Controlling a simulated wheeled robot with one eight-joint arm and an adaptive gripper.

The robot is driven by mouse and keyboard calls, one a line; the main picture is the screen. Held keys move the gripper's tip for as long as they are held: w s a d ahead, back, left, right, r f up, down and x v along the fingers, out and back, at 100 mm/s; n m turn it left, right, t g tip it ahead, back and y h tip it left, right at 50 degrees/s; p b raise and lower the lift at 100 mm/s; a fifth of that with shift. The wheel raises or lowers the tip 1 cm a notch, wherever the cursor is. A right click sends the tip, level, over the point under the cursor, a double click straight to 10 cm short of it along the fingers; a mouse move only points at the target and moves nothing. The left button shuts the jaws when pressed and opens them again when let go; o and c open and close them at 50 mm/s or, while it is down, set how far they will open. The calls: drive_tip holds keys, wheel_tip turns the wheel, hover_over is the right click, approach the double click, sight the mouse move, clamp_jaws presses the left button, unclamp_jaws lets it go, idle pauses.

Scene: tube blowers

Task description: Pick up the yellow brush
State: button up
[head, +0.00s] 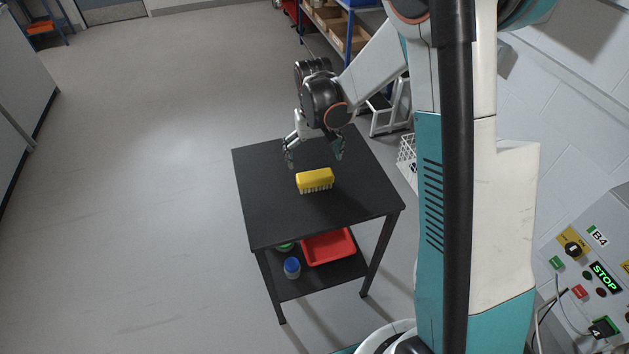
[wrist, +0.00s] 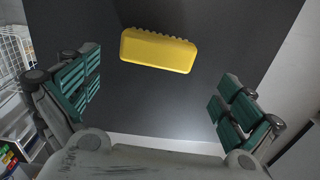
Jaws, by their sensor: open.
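The yellow brush (head: 315,179) lies on the black top of a small table (head: 270,213), with its pale bristles showing along its lower side in the head view. In the wrist view the brush (wrist: 158,50) lies across the upper middle, a little tilted. My gripper (head: 314,158) is open and empty above the table, behind the brush in the head view. In the wrist view the two teal-padded fingers of my gripper (wrist: 158,100) are spread wide. The brush is beyond the fingertips and not between them.
The tabletop around the brush is clear. The table's lower shelf holds a red tray (head: 328,247) and a blue-lidded jar (head: 292,267). A white wire basket (head: 407,160) stands right of the table, near a white step stool (head: 385,118). A control panel (head: 590,275) is at right.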

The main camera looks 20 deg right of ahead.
sight(315, 175)
wheel_tip(315, 175, down, 10)
drive_tip(key=b, duration=0.3)
drive_tip(key=shift+d+b, duration=0.15)
drive_tip(key=shift+b, duration=0.15)
drive_tip(key=c, duration=0.8)
